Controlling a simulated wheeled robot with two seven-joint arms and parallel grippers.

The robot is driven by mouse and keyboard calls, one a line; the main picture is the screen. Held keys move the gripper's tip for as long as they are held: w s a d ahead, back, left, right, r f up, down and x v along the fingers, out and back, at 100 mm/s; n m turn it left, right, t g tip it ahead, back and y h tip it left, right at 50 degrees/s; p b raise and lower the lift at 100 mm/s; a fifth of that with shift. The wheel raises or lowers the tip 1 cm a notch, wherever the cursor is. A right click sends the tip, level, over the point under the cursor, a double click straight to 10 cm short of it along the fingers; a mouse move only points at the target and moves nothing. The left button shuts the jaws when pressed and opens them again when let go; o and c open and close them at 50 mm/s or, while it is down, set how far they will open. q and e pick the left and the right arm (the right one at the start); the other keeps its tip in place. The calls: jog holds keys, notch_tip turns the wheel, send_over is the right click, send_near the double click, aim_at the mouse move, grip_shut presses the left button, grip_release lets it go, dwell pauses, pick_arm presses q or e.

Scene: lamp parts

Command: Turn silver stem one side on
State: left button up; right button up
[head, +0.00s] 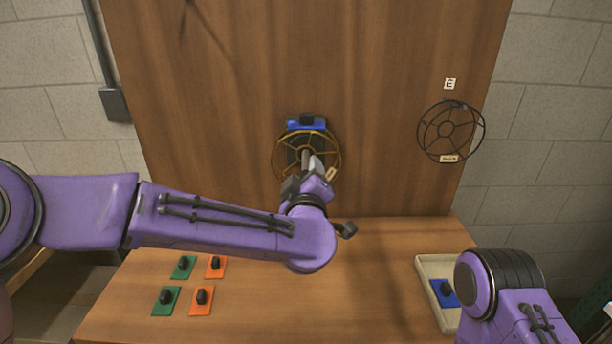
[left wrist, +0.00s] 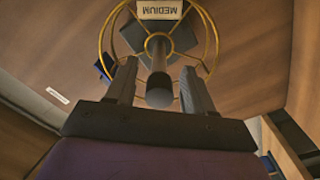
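A gold wire cage (head: 277,152) is on the upright wooden board. It also shows in the left wrist view (left wrist: 207,30) with a label reading MEDIUM (left wrist: 160,9). A dark grey stem (left wrist: 158,78) sticks out from the cage's middle toward my left wrist; I see no clearly silver stem. My left gripper (head: 305,178) is in front of the cage. In the left wrist view its fingers (left wrist: 159,92) are apart, one on each side of the stem, with gaps visible. My arm hides the cage's lower part in the head view. My right gripper is out of view.
A blue block (head: 296,126) with a dark knob sits above the gold cage. A black wire cage (head: 424,134) is at the right. Green (head: 161,308) and orange (head: 206,309) plates with knobs lie on the table (head: 370,300). A pale tray (head: 425,268) holds a blue piece (head: 440,288).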

pick_arm(q)
jog(key=s+b, duration=0.2)
jog(key=s, duration=0.8)
jog(key=shift+s, duration=0.25)
